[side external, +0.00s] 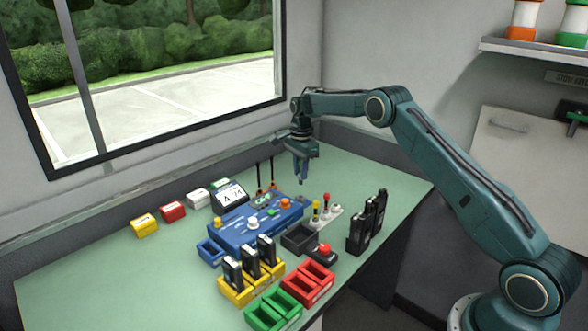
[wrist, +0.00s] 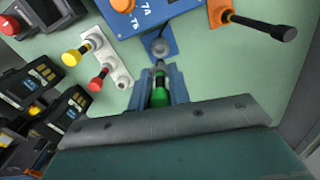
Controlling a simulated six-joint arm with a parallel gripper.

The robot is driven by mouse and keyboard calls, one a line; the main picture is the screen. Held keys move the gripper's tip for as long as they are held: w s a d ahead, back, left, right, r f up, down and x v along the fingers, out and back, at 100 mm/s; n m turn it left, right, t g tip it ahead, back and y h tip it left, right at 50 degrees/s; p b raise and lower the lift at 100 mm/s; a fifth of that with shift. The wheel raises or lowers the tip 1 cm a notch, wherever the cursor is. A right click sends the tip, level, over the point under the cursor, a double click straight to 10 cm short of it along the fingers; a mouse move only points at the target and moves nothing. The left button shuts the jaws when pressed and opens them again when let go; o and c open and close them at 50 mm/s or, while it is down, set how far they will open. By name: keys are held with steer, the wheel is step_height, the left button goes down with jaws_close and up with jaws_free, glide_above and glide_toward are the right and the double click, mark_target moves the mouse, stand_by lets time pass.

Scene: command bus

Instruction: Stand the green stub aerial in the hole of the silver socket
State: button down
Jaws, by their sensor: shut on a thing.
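The green stub aerial (wrist: 159,97) is between the two fingers of my gripper (wrist: 160,82) in the wrist view, and the gripper is shut on it. Its far end is largely hidden by the fingers. The silver socket (wrist: 160,46) sits on a small blue plate, just beyond the fingertips in that view. I cannot tell whether the aerial touches the socket. In the side view my gripper (side external: 302,178) points down, just above the bench behind the blue console's right end. The aerial and the socket cannot be made out clearly there.
The blue console (side external: 248,226) is close on the left. A white rack (side external: 327,219) holds a yellow and a red stub aerial. Two tall black aerials with orange bases (side external: 266,188) stand behind the console. Black radios (side external: 368,222) stand at the right. Bench on the far right is clear.

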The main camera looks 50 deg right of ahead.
mark_target(300, 182)
steer(key=shift+f, duration=0.35)
steer(key=shift+f, duration=2)
steer(key=shift+f, duration=1.05)
stand_by(0.4)
stand_by(0.4)
steer(key=c, duration=0.9)
jaws_free()
steer(key=shift+r, duration=0.15)
steer(key=shift+r, duration=3.4)
